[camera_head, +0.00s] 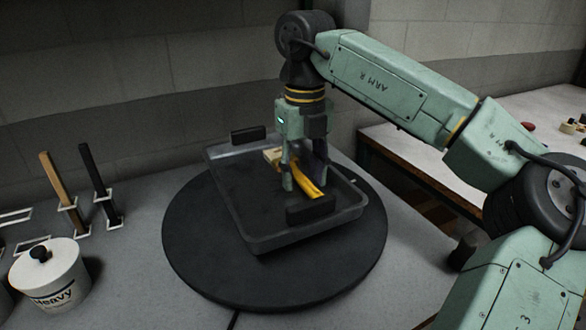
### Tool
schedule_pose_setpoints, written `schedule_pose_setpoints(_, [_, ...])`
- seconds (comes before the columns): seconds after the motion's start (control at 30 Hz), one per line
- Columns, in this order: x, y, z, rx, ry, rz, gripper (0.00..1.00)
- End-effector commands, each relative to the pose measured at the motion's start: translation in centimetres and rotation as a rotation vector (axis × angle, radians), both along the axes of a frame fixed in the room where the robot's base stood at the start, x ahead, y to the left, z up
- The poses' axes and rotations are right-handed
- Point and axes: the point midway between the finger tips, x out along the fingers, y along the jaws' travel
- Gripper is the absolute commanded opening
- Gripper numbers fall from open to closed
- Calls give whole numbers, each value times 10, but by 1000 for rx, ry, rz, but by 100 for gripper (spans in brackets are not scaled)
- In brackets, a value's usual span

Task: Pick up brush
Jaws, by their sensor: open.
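The brush has a yellow handle (309,184) and a pale head (272,156). It lies in the right part of a dark metal tray. My gripper (303,186) points down into the tray over the brush, its fingers on either side of the handle. The gripper is open. Part of the brush is hidden behind the near finger. I cannot tell whether the fingers touch the handle. The tray (250,205) has black grips at its far and near ends and sits on a round black turntable (195,245).
At the left, a white lidded pot marked "Heavy" (50,278) stands near a wooden stick (57,180) and a black stick (93,175) in white holders. A wall (150,80) closes off the back. A second table (440,170) with small items is at the right.

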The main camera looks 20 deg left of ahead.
Motion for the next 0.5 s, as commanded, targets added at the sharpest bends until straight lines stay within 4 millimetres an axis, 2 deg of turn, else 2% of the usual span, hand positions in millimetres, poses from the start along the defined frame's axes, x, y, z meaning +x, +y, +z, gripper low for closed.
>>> schedule_pose_setpoints(0.1, [0, 0, 0, 0, 0, 0, 42])
schedule_pose_setpoints(0.5, [0, 0, 0, -1, 1, 0, 15])
